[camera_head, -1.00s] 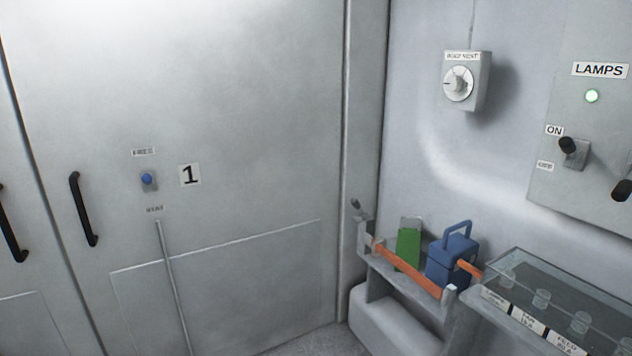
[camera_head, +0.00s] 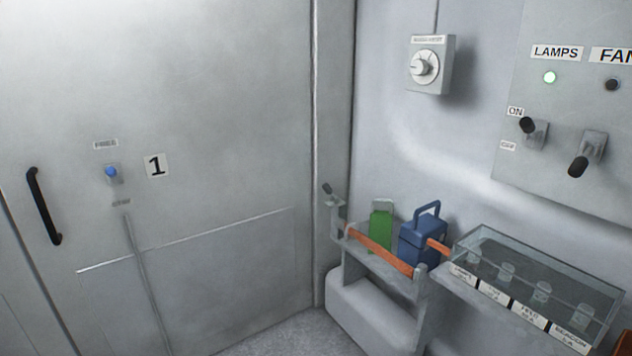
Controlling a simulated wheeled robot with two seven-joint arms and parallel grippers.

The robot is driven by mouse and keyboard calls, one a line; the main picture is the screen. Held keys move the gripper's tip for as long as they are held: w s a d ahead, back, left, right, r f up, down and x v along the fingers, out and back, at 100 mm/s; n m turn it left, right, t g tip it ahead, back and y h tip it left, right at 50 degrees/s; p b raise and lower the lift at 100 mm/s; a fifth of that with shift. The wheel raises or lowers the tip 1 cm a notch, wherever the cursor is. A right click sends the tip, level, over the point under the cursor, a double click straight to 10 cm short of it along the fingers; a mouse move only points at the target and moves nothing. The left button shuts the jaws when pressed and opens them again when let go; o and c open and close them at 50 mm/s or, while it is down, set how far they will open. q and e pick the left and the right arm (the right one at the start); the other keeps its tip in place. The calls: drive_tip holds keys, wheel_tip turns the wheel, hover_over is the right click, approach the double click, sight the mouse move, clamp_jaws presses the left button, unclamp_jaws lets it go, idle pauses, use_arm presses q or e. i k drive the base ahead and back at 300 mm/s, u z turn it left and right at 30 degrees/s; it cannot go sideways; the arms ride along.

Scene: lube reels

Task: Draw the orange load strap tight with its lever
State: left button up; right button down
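The orange load strap (camera_head: 380,251) runs across the front of a grey shelf in the corner, right of the door. Its right part bends back beside a blue box (camera_head: 422,240). A green can (camera_head: 381,226) stands behind the strap, left of the blue box. A small lever with a dark grip (camera_head: 328,190) stands up at the shelf's left end post, leaning to the upper left. I cannot tell how taut the strap is. Neither of my grippers is in view.
A glass-topped case (camera_head: 540,275) with labelled knobs juts out right of the shelf. A grey padded block (camera_head: 368,312) sits below the shelf. A switch panel (camera_head: 575,110) and dial box (camera_head: 431,64) are on the wall. Floor (camera_head: 275,335) shows clear before the door.

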sight(328, 188)
drive_tip(key=u, duration=0.6)
drive_tip(key=i, duration=1.5)
drive_tip(key=z, duration=0.7)
